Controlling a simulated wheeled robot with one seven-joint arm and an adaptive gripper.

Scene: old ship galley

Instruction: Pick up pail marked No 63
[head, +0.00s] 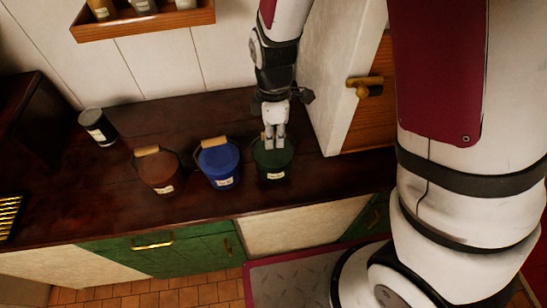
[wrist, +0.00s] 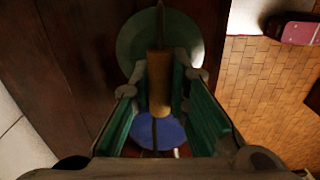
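Three pails with white labels stand in a row on the dark wooden counter: a brown pail (head: 158,176), a blue pail (head: 219,167) and a green pail (head: 271,163). The label writing is too small to read, so I cannot tell which is No 63. My gripper (head: 274,146) points down over the green pail. In the wrist view, the green pail (wrist: 137,38) lies beyond the fingers, and a wooden handle grip (wrist: 159,86) is between them. The fingers are apart, with narrow gaps beside the grip. The blue pail (wrist: 167,130) shows below, partly hidden.
A white wall with a wooden door (head: 365,120) stands close right of the green pail. A shelf (head: 143,24) with small containers hangs above.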

